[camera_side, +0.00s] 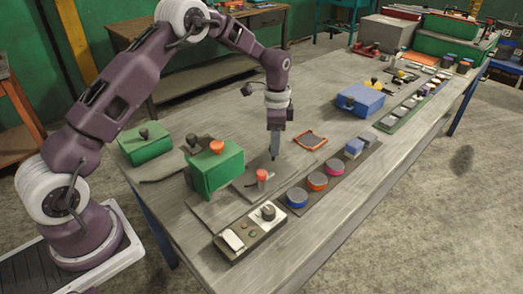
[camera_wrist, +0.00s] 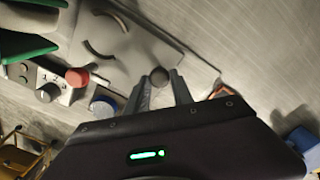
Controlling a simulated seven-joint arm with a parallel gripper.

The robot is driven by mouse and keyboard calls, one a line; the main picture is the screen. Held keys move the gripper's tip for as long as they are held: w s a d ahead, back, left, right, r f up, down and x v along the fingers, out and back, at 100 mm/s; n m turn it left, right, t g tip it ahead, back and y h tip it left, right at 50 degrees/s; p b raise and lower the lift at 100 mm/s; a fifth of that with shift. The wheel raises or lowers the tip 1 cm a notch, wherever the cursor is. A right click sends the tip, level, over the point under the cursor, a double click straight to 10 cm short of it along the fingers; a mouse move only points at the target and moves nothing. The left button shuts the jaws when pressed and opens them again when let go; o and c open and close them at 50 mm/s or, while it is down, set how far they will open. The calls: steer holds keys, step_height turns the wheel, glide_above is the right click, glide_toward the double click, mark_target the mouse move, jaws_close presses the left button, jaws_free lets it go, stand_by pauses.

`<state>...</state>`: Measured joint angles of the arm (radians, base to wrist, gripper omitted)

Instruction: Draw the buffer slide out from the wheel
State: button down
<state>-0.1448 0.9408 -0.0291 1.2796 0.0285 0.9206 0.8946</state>
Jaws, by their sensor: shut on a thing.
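My gripper (camera_side: 274,155) points down over the grey plate (camera_side: 243,186) near the middle of the table. In the wrist view my gripper (camera_wrist: 161,90) has its fingertips closed around a dark round knob (camera_wrist: 160,75), which I take to be the slide's handle. The knob sits at the edge of the grey plate, which shows curved dark slots (camera_wrist: 100,46). A green housing (camera_side: 216,170) with an orange knob on top stands left of my gripper. No wheel can be made out for certain; the housing may hide it.
A red-topped post (camera_side: 262,175) stands close to my gripper. A control box (camera_side: 250,231) with a dial is nearer the front.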

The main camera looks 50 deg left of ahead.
steer(key=w, duration=0.5)
steer(key=shift+f, duration=0.1)
steer(key=shift+w, duration=0.6)
steer(key=c, duration=1.1)
jaws_free()
steer(key=shift+w, duration=0.1)
step_height(320, 180, up, 7)
steer(key=shift+r, duration=0.2)
